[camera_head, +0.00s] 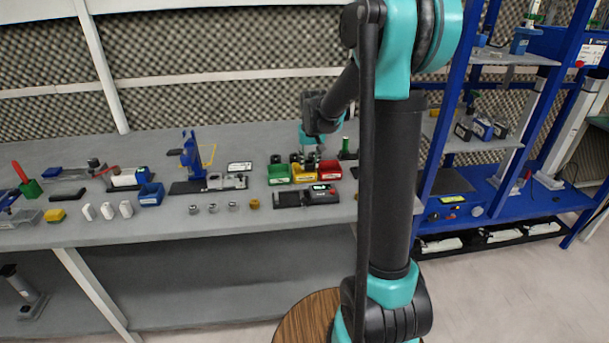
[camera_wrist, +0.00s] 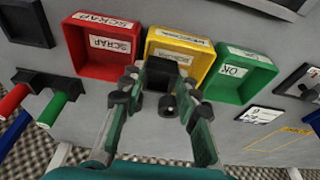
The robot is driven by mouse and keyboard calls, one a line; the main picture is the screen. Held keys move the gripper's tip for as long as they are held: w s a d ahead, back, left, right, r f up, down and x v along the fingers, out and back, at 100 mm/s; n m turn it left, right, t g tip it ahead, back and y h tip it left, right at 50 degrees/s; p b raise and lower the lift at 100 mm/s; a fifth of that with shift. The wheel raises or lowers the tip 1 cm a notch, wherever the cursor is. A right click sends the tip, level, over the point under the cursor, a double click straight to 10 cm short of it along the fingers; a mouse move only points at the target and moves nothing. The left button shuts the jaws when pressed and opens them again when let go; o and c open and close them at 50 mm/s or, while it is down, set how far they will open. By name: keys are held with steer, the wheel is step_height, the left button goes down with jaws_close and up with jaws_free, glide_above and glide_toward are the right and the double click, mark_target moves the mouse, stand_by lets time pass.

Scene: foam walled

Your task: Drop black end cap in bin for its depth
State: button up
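My gripper (camera_wrist: 160,82) is over the near edge of the yellow bin (camera_wrist: 205,53) in the wrist view. Its two fingers are closed in on a dark block-shaped part, the black end cap (camera_wrist: 160,73), between the tips. In the head view my gripper (camera_head: 311,146) is just above and behind the row of bins. The red bin (camera_wrist: 80,48), labelled SCRAP, and the green bin (camera_wrist: 241,96), labelled OK, stand either side of the yellow one. The cap partly hides the yellow bin's near side.
A black measuring device (camera_head: 305,196) lies in front of the bins. A green-and-black upright part (camera_head: 347,150) stands close to the red bin. Small dark cylinders stand near my fingers. A blue shelf rack (camera_head: 535,195) is to the right of the bench (camera_head: 190,228).

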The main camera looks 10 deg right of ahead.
steer(key=o, duration=0.4)
steer(key=shift+o, duration=0.2)
steer(key=shift+r, duration=0.1)
steer(key=v, duration=1.1)
steer(key=shift+r, duration=0.35)
steer(key=shift+s, duration=0.1)
steer(key=s+d+f, duration=0.1)
steer(key=s+f, duration=0.5)
steer(key=s, duration=0.3)
steer(key=s+d+f, duration=0.1)
steer(key=s+f, duration=0.5)
steer(key=s, duration=0.2)
steer(key=s+d+f+t, duration=0.1)
steer(key=s+d+f, duration=0.1)
steer(key=s+f, duration=0.4)
steer(key=s, duration=0.3)
steer(key=shift+s, duration=0.4)
